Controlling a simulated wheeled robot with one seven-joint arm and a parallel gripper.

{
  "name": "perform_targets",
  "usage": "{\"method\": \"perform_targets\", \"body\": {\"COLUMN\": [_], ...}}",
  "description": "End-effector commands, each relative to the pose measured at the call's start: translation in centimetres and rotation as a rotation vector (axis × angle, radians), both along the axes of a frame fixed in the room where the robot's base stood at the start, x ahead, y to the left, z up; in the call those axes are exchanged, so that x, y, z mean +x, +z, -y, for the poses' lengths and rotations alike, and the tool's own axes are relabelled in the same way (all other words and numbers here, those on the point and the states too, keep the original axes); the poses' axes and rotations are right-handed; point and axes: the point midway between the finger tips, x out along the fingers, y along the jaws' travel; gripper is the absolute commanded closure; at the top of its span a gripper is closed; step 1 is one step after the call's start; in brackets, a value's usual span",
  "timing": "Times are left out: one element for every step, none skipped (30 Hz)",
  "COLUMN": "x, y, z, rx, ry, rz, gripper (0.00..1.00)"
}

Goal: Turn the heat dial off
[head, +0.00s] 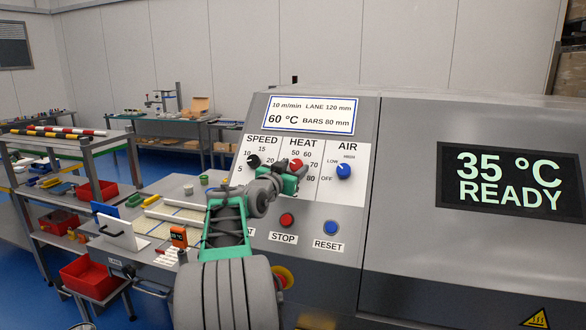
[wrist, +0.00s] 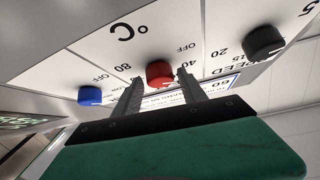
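The red heat dial (head: 296,162) is on the white HEAT scale of the sloping panel, partly hidden by my gripper in the head view. Marks 50, 60, 70 and 80 show around it. In the wrist view the red dial (wrist: 160,72) lies between the tips of my gripper (wrist: 160,82). The two dark fingers are apart, one on each side of the dial. I cannot tell whether they touch it. In the head view my gripper (head: 291,178) is right at the panel. The dial's pointer direction is not clear.
The black speed dial (head: 253,161) and blue air dial (head: 344,171) flank the heat dial. A red STOP button (head: 287,220) and blue RESET button (head: 331,228) sit below. The display (head: 509,181) reads 35 °C READY. A cluttered bench (head: 180,188) stands at left.

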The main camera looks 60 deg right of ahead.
Motion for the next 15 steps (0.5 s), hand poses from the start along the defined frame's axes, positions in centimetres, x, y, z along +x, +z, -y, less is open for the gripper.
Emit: {"method": "perform_targets", "body": {"x": [0.01, 0.01, 0.01, 0.01, 0.01, 0.01, 0.01, 0.01, 0.01, 0.01, 0.01, 0.01, 0.01, 0.01, 0.01], "y": [0.00, 0.00, 0.00, 0.01, 0.01, 0.01, 0.01, 0.01, 0.01, 0.01, 0.01, 0.01, 0.01, 0.01, 0.01], "z": [-0.01, -0.02, -0.02, -0.02, -0.02, -0.02, -0.03, -0.03, -0.03, -0.03, -0.03, -0.03, -0.03, -0.03, -0.03], "rx": [0.000, 0.000, 0.000, 0.000, 0.000, 0.000, 0.000, 0.000, 0.000, 0.000, 0.000, 0.000, 0.000, 0.000, 0.000], "ry": [0.000, 0.000, 0.000, 0.000, 0.000, 0.000, 0.000, 0.000, 0.000, 0.000, 0.000, 0.000, 0.000, 0.000, 0.000], "rz": [0.000, 0.000, 0.000, 0.000, 0.000, 0.000, 0.000, 0.000, 0.000, 0.000, 0.000, 0.000, 0.000, 0.000, 0.000], "gripper": [0.56, 0.58, 0.62, 0.64, 0.67, 0.70, 0.72, 0.75, 0.78, 0.81, 0.83, 0.86, 0.89, 0.91, 0.94]}}
